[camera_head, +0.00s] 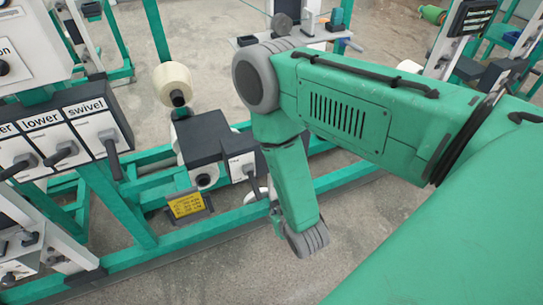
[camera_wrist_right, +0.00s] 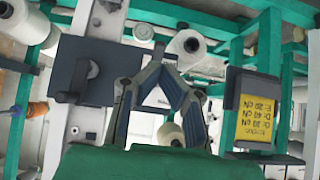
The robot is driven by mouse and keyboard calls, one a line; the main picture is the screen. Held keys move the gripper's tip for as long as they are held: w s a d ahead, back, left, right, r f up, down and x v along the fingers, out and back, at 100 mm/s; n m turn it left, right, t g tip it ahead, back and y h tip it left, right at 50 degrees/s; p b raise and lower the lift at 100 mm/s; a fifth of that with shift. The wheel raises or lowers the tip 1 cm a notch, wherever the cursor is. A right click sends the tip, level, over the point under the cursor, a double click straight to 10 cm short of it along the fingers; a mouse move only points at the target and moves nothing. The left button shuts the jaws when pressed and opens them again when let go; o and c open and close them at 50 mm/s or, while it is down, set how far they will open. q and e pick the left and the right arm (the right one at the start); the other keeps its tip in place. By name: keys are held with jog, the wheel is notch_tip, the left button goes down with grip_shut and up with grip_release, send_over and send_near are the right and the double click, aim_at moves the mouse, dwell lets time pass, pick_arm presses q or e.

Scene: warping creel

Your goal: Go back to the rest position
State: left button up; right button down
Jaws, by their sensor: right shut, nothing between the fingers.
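My right gripper (camera_wrist_right: 168,65) shows in the right wrist view, its two dark fingers leaning together at the tips with nothing between them. In the head view my green right arm comes in from the right, bends at a grey joint and hangs down in front of the creel's green frame (camera_head: 240,218). The gripper at its lower end is mostly hidden behind my arm there. My left arm and left gripper do not show.
A panel of levers (camera_head: 72,128) marked "lower" and "swivel" stands at left. A pale yarn spool (camera_head: 173,84) sits above a dark box (camera_head: 203,138). A yellow label (camera_head: 186,205) hangs on the frame. The floor (camera_head: 235,270) in front is clear.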

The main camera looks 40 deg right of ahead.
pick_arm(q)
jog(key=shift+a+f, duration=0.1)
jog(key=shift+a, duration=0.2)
pick_arm(e)
jog(key=shift+a+r, duration=0.1)
jog(key=shift+a, duration=0.15)
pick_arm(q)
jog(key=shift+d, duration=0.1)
pick_arm(e)
jog(key=shift+s, duration=0.1)
jog(key=s+r+n+g+y, duration=0.1)
jog(key=s+g, duration=0.3)
jog(key=s, duration=0.5)
jog(key=s+r+n+g+y, duration=0.1)
jog(key=s+r+g, duration=0.3)
jog(key=s, duration=0.5)
jog(key=shift+a+r+n, duration=0.2)
jog(key=shift+a+n, duration=0.15)
jog(key=shift+n, duration=0.25)
jog(key=shift+w, duration=0.15)
